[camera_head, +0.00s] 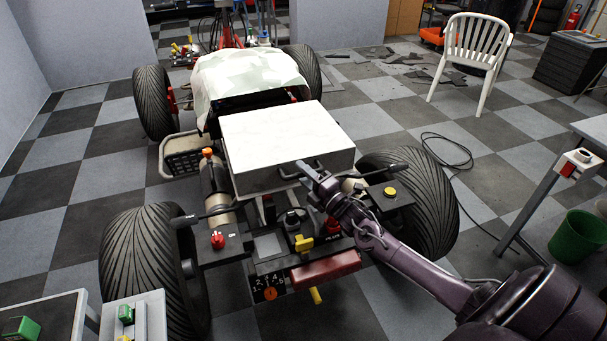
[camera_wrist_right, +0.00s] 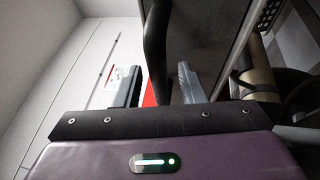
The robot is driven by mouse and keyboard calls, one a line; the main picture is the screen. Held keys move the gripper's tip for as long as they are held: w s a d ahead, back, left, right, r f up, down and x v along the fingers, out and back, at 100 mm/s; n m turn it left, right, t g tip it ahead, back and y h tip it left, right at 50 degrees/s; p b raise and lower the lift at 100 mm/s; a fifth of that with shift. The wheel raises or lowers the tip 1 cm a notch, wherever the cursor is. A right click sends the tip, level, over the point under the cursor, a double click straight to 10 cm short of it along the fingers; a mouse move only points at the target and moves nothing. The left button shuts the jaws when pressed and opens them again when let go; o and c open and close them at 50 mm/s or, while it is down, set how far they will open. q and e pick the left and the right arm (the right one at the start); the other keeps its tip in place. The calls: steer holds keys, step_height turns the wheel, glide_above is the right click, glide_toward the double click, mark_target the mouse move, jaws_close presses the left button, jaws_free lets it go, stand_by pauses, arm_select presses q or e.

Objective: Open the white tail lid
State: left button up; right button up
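The white tail lid (camera_head: 285,132) lies flat on top of the box at the rear of the stripped quad and looks shut. A dark bar handle (camera_head: 291,174) is on its near side. My right gripper (camera_head: 307,171) reaches in from the lower right and is at the right part of this handle. In the right wrist view the dark handle bar (camera_wrist_right: 156,45) runs between the two grey fingers of my right gripper (camera_wrist_right: 158,88). The fingers stand apart, with a gap showing beside the bar; contact is unclear. My left gripper is not in view.
Large black tyres (camera_head: 140,265) flank the box. Rear controls include a red knob (camera_head: 218,240) and a yellow valve (camera_head: 303,243). A bench with a green part (camera_head: 20,328) is at lower left. A white chair (camera_head: 473,52) stands far right. Space above the lid is clear.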

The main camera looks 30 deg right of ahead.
jaws_close()
stand_by(0.3)
steer(key=shift+w+r, duration=0.1)
steer(key=shift+r, duration=0.05)
